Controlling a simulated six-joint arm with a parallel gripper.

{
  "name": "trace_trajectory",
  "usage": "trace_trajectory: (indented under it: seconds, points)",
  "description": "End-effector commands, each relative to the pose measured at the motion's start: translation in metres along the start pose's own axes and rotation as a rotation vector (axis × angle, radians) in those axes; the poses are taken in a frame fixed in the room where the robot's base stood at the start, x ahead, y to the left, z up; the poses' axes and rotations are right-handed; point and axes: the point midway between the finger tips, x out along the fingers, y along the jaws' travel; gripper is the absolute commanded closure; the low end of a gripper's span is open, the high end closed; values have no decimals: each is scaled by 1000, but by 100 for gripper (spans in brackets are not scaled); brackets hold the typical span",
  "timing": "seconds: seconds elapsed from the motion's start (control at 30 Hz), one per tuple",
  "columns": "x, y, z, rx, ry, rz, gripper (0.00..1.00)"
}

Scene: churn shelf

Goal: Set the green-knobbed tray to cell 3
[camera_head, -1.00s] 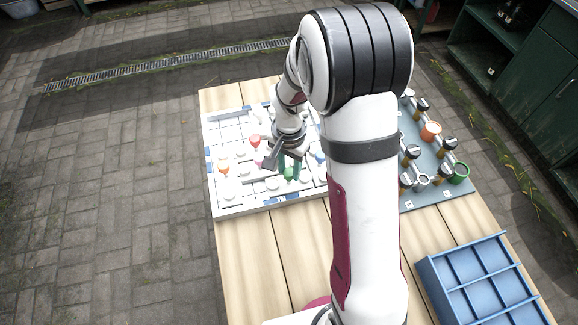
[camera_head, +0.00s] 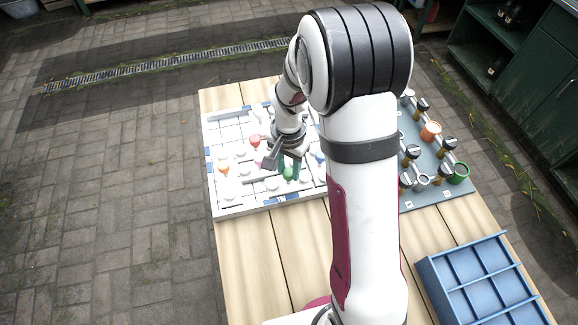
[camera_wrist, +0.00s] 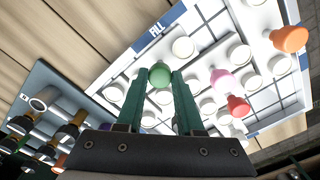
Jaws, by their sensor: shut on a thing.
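My gripper (camera_head: 288,165) is over the front part of a white gridded board (camera_head: 228,210). In the wrist view its two green fingers (camera_wrist: 160,80) are shut on a round green knob (camera_wrist: 160,75). The green knob also shows in the head view (camera_head: 288,173), just below the fingers. The tray under the knob is mostly hidden by the fingers, so its exact cell cannot be told. A blue strip marked "FILL" (camera_wrist: 157,33) runs along the board's edge near the knob.
Red (camera_wrist: 238,106), pink (camera_wrist: 221,79) and orange (camera_wrist: 289,38) knobs and several white ones stand near on the board. A grey rack (camera_head: 430,190) with dark-handled tools and cups is at right. A blue divided bin (camera_head: 432,279) is at front right.

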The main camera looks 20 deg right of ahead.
Motion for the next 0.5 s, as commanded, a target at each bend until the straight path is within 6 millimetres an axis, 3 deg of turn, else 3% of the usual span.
trace_trajectory:
  seconds: [0.3, 0.5]
  points:
    - [0, -37, 36, -3, 2, -2, 100]
    - [0, -42, 42, 0, 2, -2, 100]
